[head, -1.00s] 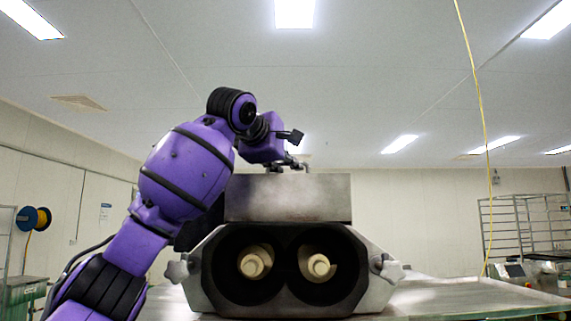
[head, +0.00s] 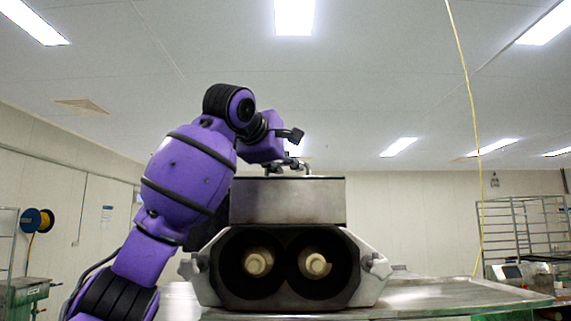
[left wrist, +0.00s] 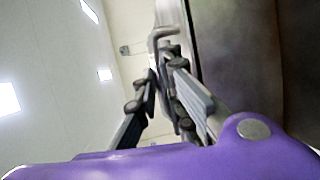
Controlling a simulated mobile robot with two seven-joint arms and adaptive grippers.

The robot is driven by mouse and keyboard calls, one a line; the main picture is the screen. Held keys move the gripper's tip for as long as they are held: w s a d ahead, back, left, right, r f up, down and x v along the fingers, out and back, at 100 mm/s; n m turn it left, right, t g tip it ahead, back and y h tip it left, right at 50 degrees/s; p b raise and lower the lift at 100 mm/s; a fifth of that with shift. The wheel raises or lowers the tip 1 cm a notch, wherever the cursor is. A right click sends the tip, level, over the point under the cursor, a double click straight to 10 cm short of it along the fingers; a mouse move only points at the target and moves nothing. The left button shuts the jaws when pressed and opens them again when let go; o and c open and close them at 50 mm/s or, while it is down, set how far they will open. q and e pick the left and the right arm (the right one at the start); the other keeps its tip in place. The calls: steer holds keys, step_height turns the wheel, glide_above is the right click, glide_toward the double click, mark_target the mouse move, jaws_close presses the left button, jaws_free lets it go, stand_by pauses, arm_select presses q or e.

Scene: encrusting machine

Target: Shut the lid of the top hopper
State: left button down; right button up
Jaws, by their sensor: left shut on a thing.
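The top hopper (head: 288,203) is a grey metal box on top of the machine, above two dark round openings. My left gripper (head: 290,166) is over its top edge, at a small metal handle (head: 303,169). In the left wrist view my left gripper (left wrist: 165,85) is shut on the bent rod of this handle (left wrist: 162,36), which runs between the fingers. A broad grey metal panel (left wrist: 235,55) lies beside the handle there. From the low head view I cannot tell how far the lid stands open. My right gripper is not in view.
The machine's front housing (head: 350,255) has side knobs (head: 375,262). A metal table (head: 440,294) extends to the right, mostly clear. A yellow cable (head: 470,110) hangs at the right, before a wire rack (head: 525,225). A blue reel (head: 37,219) is at far left.

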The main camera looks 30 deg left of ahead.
arm_select(q)
steer(key=c, duration=2.2)
jaws_free()
steer(key=shift+s+d, duration=0.1)
steer(key=shift+o, duration=0.2)
steer(key=shift+s+d, duration=0.1)
steer(key=shift+s, duration=0.05)
steer(key=shift+s, duration=0.1)
steer(key=s+r, duration=0.2)
steer(key=s, duration=0.9)
steer(key=shift+s+d+r, duration=0.2)
steer(key=shift+s+d, duration=0.15)
